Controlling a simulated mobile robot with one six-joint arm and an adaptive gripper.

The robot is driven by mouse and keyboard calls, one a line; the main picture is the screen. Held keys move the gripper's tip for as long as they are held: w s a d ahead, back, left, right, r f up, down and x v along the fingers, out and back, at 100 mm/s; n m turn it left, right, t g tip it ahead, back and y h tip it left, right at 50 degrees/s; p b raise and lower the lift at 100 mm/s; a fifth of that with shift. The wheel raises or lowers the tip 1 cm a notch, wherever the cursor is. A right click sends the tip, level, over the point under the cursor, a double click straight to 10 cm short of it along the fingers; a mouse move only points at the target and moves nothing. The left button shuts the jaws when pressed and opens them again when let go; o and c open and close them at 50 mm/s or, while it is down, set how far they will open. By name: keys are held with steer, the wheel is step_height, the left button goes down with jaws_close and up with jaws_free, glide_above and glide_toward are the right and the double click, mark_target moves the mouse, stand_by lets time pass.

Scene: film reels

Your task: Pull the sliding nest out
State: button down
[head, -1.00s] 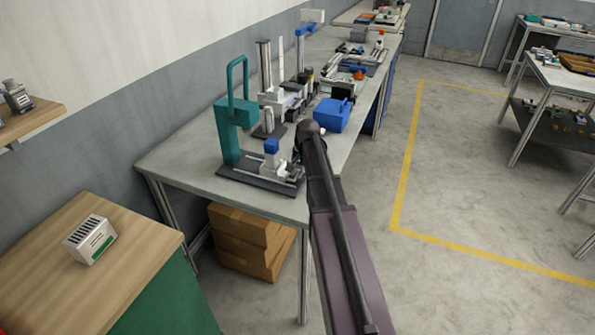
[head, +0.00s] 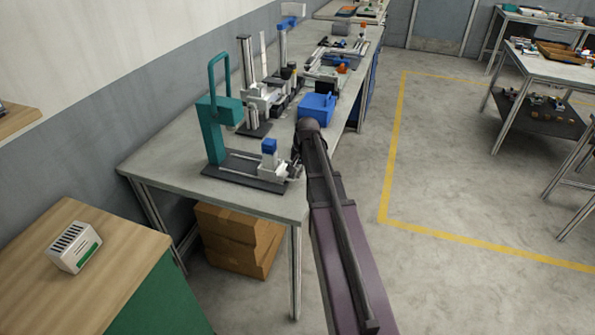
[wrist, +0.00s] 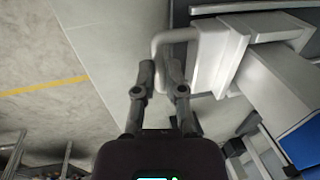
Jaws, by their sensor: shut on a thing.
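The teal press (head: 213,133) stands on a dark base plate (head: 232,171) on the bench. The grey sliding nest (head: 268,163), with a blue block (head: 269,146) on top, sits near the right end of this base, clear of the press head. In the wrist view, the nest (wrist: 211,57) is at the upper right, with a light grey loop handle (wrist: 158,44) on its left side. My gripper (wrist: 162,72) is shut on the handle, one finger on each side of its bar. In the head view, my arm partly hides my gripper.
A blue bin (head: 317,107) stands just behind the nest on the grey bench (head: 150,160). Other fixtures stand farther back. Cardboard boxes (head: 235,240) lie under the bench. Open floor (head: 450,180) lies to the right.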

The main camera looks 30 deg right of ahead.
steer(key=c, duration=0.7)
jaws_free()
steer(key=shift+w, duration=0.15)
steer(key=shift+a, duration=0.1)
steer(key=shift+r, duration=0.1)
step_height(320, 180, up, 15)
steer(key=s+d+p, duration=0.2)
steer(key=p, duration=1.3)
steer(key=shift+s+r+p, duration=0.15)
steer(key=shift+r+p, duration=0.05)
steer(key=shift+p, duration=0.1)
stand_by(0.9)
steer(key=s+a+f+n, duration=0.1)
steer(key=s+a+n, duration=0.3)
steer(key=s+a, duration=0.4)
steer(key=s+a+f+n+g+h+b, duration=0.1)
steer(key=s+a+n, duration=0.4)
steer(key=s+a, duration=0.3)
steer(key=a, duration=0.4)
steer(key=shift+s+a+g+h+b, duration=0.2)
steer(key=shift+a+g+h+b, duration=0.1)
steer(key=shift+a, duration=0.1)
